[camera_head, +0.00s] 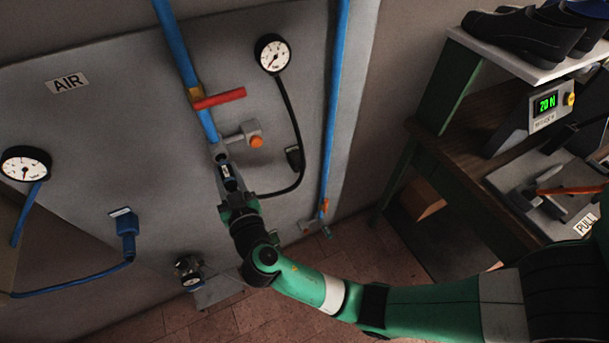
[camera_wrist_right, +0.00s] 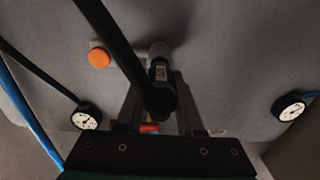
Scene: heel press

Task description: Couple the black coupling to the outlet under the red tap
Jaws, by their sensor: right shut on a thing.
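The red tap (camera_head: 218,99) sits on a blue pipe on the grey panel. The grey outlet (camera_head: 219,154) is at the pipe's lower end below it, and it also shows in the right wrist view (camera_wrist_right: 160,50). My right gripper (camera_head: 231,192) is shut on the black coupling (camera_head: 227,172), which carries a pale label. The coupling (camera_wrist_right: 160,72) is in line with the outlet, its end right at the outlet's mouth; I cannot tell whether it is seated. A black hose (camera_head: 291,110) runs from the coupling to the upper gauge (camera_head: 272,54). My left gripper is out of view.
A grey fitting with an orange button (camera_head: 256,141) is just right of the outlet. A blue coupling (camera_head: 126,224) and left gauge (camera_head: 26,165) are on the panel's left. A blue pipe (camera_head: 334,110) stands to the right. A workbench (camera_head: 465,140) with shoes is farther right.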

